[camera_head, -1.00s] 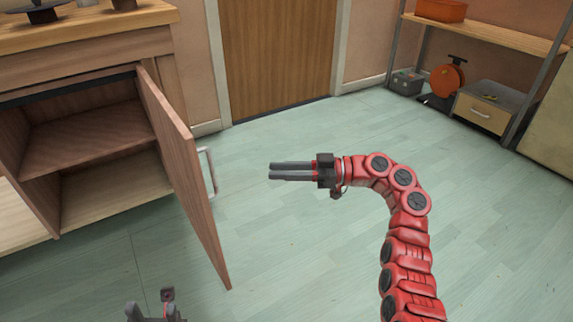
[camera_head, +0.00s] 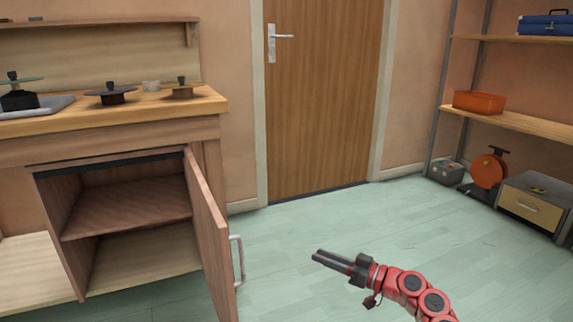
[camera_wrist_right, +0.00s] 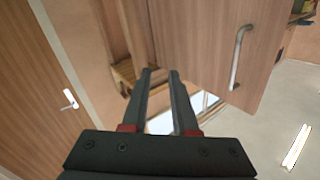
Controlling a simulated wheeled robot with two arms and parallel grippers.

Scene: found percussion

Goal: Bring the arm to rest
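My right gripper (camera_head: 318,255) is at the lower middle of the head view, on my red arm (camera_head: 410,287). It hangs in free air over the floor, pointing left, a little to the right of the open cabinet door (camera_head: 209,235). In the right wrist view its two dark fingers (camera_wrist_right: 160,73) stand apart with a gap and nothing between them, so it is open and empty. The cabinet door with its handle (camera_wrist_right: 238,55) shows beyond the fingertips there. My left gripper is not in view.
The open cabinet (camera_head: 130,205) stands at left under a wooden worktop (camera_head: 140,108) with cymbal-like discs (camera_head: 112,93). A closed room door (camera_head: 320,110) is behind. Shelving at right holds an orange bin (camera_head: 479,102); a drawer box (camera_head: 533,205) stands below. The middle floor is clear.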

